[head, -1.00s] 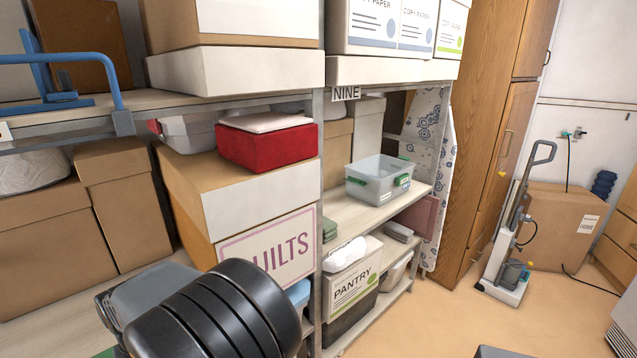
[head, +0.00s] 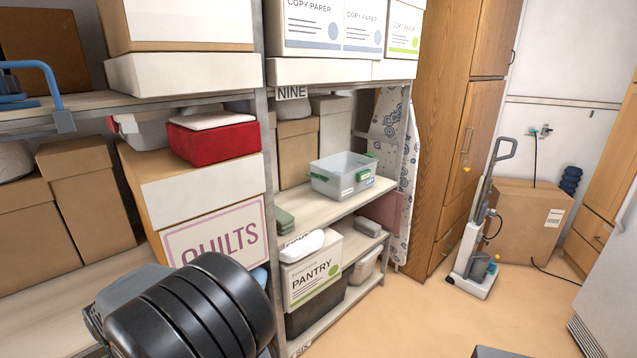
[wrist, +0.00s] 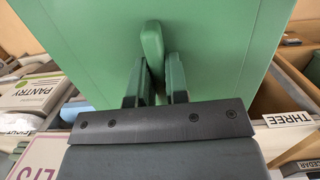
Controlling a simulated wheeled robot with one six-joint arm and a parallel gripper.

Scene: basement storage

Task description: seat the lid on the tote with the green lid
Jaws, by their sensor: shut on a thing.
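The clear tote (head: 340,185) with green side latches stands upright on the middle shelf under the NINE label in the head view. Its top looks open. The green lid (wrist: 225,45) fills the upper part of the wrist view. My gripper (wrist: 152,88) is shut on the raised green grip of the lid, with one dark green finger on each side. In the head view my dark arm covers the lower left, and the gripper and lid do not show there.
Green folded items (head: 285,222) lie left of the tote on its shelf. Copy paper boxes (head: 340,25) stand above. A PANTRY box (head: 313,275) is below, a QUILTS box (head: 215,235) to the left. The floor before the upright vacuum (head: 475,240) looks clear.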

